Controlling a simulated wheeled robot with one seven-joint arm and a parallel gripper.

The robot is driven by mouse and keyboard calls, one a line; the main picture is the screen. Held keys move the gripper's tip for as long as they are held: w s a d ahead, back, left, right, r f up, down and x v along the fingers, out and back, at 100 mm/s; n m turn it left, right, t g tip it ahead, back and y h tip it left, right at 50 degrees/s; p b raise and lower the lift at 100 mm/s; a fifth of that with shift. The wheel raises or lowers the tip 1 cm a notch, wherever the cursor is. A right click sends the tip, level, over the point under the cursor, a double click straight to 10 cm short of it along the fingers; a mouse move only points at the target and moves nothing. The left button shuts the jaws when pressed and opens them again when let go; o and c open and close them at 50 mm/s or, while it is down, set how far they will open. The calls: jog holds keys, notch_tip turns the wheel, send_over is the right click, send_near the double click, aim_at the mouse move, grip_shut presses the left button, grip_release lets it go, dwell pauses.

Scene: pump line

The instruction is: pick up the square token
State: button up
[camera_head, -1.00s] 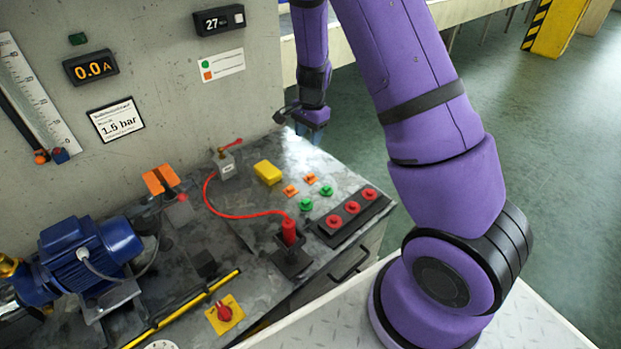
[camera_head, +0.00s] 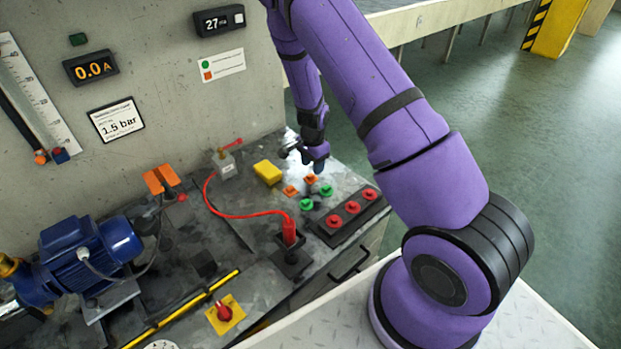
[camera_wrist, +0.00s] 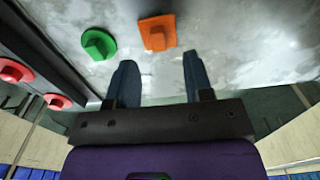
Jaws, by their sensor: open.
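Two orange square tokens with raised knobs lie on the bench in the head view, one at the left (camera_head: 291,191) and one at the right (camera_head: 311,179). One orange square token (camera_wrist: 157,33) shows in the wrist view, just beyond my fingertips. My gripper (camera_wrist: 158,66) is open and empty, with its two blue fingers spread. The token lies roughly in line with the gap, apart from the fingers. In the head view my gripper (camera_head: 316,167) hangs over the bench just behind the right token.
Two green round tokens (camera_head: 306,204) (camera_head: 327,191) lie close by; one shows left of the square token in the wrist view (camera_wrist: 98,44). A dark rack with red knobs (camera_head: 352,208) stands at the bench front. A yellow block (camera_head: 268,172) and red cable (camera_head: 243,217) are left.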

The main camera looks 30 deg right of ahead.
jog(key=shift+a+f, duration=0.15)
jog(key=shift+f, duration=1.75)
jog(key=c, duration=0.5)
jog(key=shift+r, duration=0.1)
jog(key=shift+r, duration=0.45)
jog(key=r, duration=0.1)
jog(key=s+r, duration=0.1)
jog(key=shift+a+r, duration=0.3)
jog(key=shift+r, duration=0.05)
jog(key=s+a, duration=0.2)
jog(key=s, duration=0.2)
jog(key=s+a+r, duration=0.1)
jog(key=s+a, duration=0.2)
jog(key=s, duration=0.1)
jog(key=s+a, duration=0.3)
jog(key=s, duration=0.1)
jog(key=shift+s+a+r, duration=0.1)
jog(key=shift+s+r, duration=0.05)
jog(key=shift+s, duration=0.1)
